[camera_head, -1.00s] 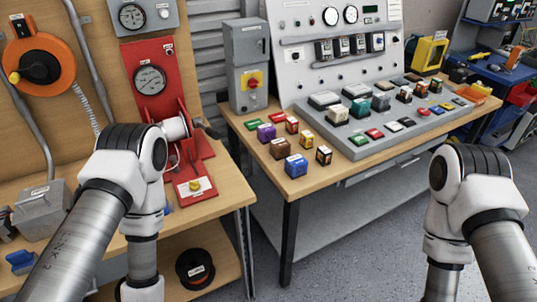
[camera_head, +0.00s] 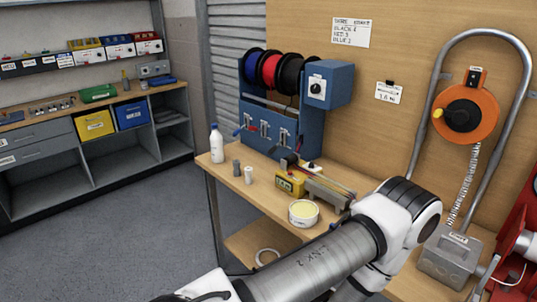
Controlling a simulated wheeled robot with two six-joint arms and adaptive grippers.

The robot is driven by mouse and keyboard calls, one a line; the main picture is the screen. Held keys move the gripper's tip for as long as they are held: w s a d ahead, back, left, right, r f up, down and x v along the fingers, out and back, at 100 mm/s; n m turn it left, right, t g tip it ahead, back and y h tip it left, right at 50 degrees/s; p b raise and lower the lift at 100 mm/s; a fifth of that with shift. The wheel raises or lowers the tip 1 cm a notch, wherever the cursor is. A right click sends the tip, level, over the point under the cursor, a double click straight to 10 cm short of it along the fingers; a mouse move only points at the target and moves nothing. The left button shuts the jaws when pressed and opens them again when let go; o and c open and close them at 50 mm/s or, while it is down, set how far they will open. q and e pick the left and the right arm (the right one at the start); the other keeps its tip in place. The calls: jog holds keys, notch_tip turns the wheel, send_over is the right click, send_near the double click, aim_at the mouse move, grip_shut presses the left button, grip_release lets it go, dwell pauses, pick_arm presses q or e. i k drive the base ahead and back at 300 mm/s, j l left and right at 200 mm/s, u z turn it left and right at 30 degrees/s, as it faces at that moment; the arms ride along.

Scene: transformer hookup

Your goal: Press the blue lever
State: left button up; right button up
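A blue wire dispenser (camera_head: 268,128) stands at the back of the wooden bench in the head view. It carries blue, red and black wire spools along its top. My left arm reaches in from the bottom, in front of the bench. Its gripper is hidden or out of frame. My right gripper is out of view.
A white bottle (camera_head: 217,143), a yellow tool (camera_head: 290,184) and a round tub (camera_head: 303,213) stand on the bench before the dispenser. A grey metal box (camera_head: 450,258) and an orange reel (camera_head: 466,113) are at the right. Open floor (camera_head: 110,235) lies left.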

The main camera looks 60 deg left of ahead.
aim_at(237, 131)
jog(key=u, duration=1)
jog(key=i+u, duration=0.3)
jog(key=u, duration=0.2)
jog(key=i+u, duration=0.25)
jog(key=u, duration=0.25)
jog(key=i+j, duration=0.3)
jog(key=j, duration=0.15)
jog(key=i+j, duration=0.3)
jog(key=j, duration=0.15)
jog(key=k, duration=0.65)
jog(key=z, duration=1.85)
jog(key=j+z, duration=0.1)
jog(key=j, duration=0.85)
jog(key=i, duration=0.05)
